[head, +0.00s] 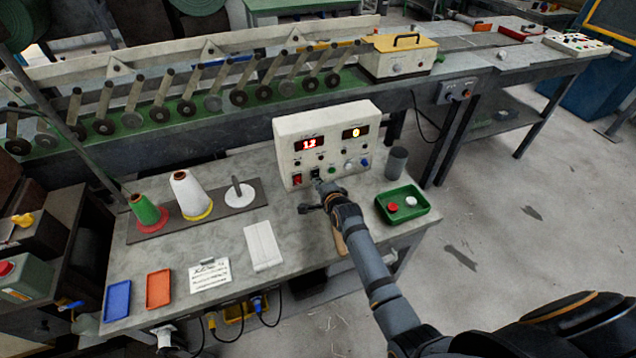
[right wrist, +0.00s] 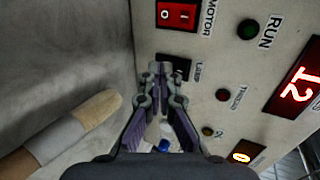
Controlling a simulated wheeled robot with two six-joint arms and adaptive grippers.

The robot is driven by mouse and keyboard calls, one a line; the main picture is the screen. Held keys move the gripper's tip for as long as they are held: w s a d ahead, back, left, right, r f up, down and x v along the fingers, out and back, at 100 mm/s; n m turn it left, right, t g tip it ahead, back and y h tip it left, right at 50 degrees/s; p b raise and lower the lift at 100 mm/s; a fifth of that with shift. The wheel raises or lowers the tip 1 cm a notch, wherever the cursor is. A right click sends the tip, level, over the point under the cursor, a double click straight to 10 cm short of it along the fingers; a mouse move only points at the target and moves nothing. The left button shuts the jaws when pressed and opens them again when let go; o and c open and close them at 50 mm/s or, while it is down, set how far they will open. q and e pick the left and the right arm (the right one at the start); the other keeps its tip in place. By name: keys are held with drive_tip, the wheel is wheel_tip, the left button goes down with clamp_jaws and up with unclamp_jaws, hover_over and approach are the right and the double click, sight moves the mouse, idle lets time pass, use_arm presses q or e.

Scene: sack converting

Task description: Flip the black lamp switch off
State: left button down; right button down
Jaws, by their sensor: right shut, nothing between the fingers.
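In the right wrist view the black lamp switch (right wrist: 180,66) is beside the LAMP label, below the red motor switch (right wrist: 178,14). My right gripper (head: 321,188) is shut and empty, its tips (right wrist: 160,68) right at the switch and covering part of it. I cannot tell whether they touch, or which way the switch is tipped. My left gripper is not in view.
A green tray (head: 428,205) with red and white buttons and a grey cup (head: 396,163) stand right of the box. Thread cones (head: 190,193) stand at left. A wooden-handled tool (right wrist: 75,130) lies beside my right gripper.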

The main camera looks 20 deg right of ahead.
drive_tip(key=shift+w, duration=0.2)
drive_tip(key=b, duration=0.1)
drive_tip(key=f+t+b, duration=0.1)
drive_tip(key=b, duration=0.1)
drive_tip(key=shift+w+f, duration=0.15)
drive_tip(key=shift+w, duration=0.1)
drive_tip(key=shift+r+t, duration=0.2)
drive_tip(key=shift+t, duration=0.1)
drive_tip(key=shift+r+p, duration=0.25)
drive_tip(key=shift+p, duration=0.05)
drive_tip(key=shift+f, duration=0.15)
